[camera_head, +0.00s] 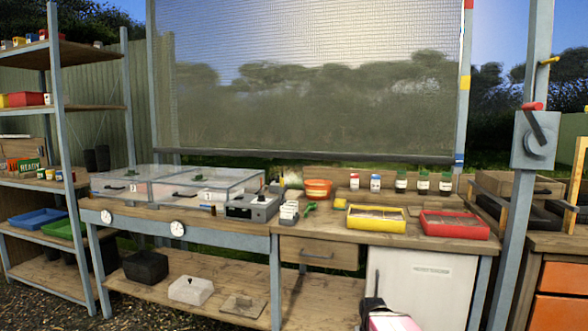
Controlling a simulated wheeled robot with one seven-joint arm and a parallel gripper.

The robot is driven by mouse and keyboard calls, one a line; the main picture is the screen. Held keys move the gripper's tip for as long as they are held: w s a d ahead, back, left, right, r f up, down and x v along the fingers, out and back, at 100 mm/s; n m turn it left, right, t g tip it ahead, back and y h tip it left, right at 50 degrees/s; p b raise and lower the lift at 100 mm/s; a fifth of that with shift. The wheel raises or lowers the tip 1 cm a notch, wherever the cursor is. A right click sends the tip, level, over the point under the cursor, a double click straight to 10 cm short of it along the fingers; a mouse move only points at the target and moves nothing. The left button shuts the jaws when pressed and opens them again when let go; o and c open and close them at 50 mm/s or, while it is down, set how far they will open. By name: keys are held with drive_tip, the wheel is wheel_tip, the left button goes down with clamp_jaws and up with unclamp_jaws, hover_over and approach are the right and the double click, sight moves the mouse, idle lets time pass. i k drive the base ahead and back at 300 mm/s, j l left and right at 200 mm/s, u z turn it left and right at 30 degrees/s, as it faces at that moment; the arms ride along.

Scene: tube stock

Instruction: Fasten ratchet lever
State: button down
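A ratchet unit (521,150) with a grey housing is fixed to the grey-blue post at the right. Its dark ratchet lever (537,124) slants up and left from a round hub to a red grip (532,106). A yellow peg (549,61) sticks out of the post above it. Part of my arm, black with a pinkish-white block, shows at the bottom edge, well below and left of the lever. I cannot make out two fingertips there, nor whether my gripper is open or shut. Nothing of mine touches the lever.
A mesh screen (310,80) hangs behind the wooden bench (330,231). The bench holds clear-lidded boxes (180,184), a yellow tray (376,219), a red tray (455,224) and several jars. Shelving (60,108) stands left. An orange-drawered cabinet (560,278) stands right of the post.

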sight(543, 64)
drive_tip(key=l+u, duration=0.3)
drive_tip(key=l, duration=0.6)
drive_tip(key=l+u, duration=0.3)
drive_tip(key=l, duration=0.65)
